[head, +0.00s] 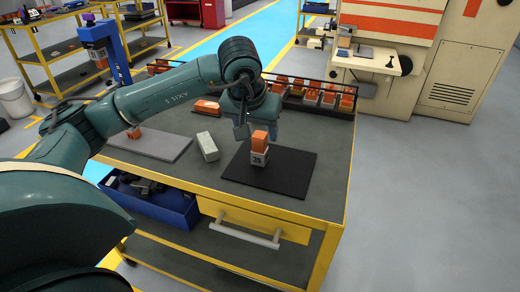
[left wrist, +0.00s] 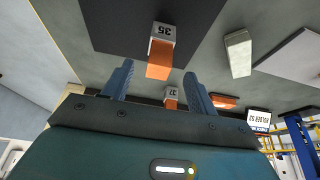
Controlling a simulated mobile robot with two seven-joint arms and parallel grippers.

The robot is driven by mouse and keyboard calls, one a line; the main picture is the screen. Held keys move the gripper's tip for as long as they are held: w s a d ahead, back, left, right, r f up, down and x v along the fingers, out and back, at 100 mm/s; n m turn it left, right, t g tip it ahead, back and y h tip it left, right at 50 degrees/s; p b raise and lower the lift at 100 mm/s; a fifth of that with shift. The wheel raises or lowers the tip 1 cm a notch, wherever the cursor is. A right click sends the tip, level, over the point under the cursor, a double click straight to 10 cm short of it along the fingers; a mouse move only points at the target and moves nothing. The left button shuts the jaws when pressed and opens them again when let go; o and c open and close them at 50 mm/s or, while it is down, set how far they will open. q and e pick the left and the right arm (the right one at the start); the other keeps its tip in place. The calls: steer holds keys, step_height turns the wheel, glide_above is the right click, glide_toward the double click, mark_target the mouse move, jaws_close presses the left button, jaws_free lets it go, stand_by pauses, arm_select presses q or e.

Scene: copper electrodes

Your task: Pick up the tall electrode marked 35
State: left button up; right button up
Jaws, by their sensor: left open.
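The tall electrode marked 35 (head: 259,149) stands upright on a black mat (head: 290,171), with an orange block on a grey base that bears the number. In the left wrist view the electrode (left wrist: 160,55) shows beyond the fingertips, roughly between them across the picture. My left gripper (head: 256,124) is open and empty, close behind and above the electrode in the head view. I cannot tell the exact gap. A second orange electrode with a numbered grey base (left wrist: 171,98) shows between the fingers in the left wrist view. My right gripper is not in view.
A pale grey block (head: 207,146) lies left of the mat, and a grey plate (head: 150,144) farther left. An orange piece (head: 206,107) lies behind. A dark rack with several orange electrodes (head: 310,96) lines the table's back edge. A blue bin (head: 160,205) sits below the tabletop.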

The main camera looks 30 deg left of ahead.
mark_target(260, 135)
arm_select(q)
steer(key=x, duration=0.5)
steer(key=shift+w+f, duration=0.1)
steer(key=shift+w, duration=0.1)
jaws_close()
stand_by(0.4)
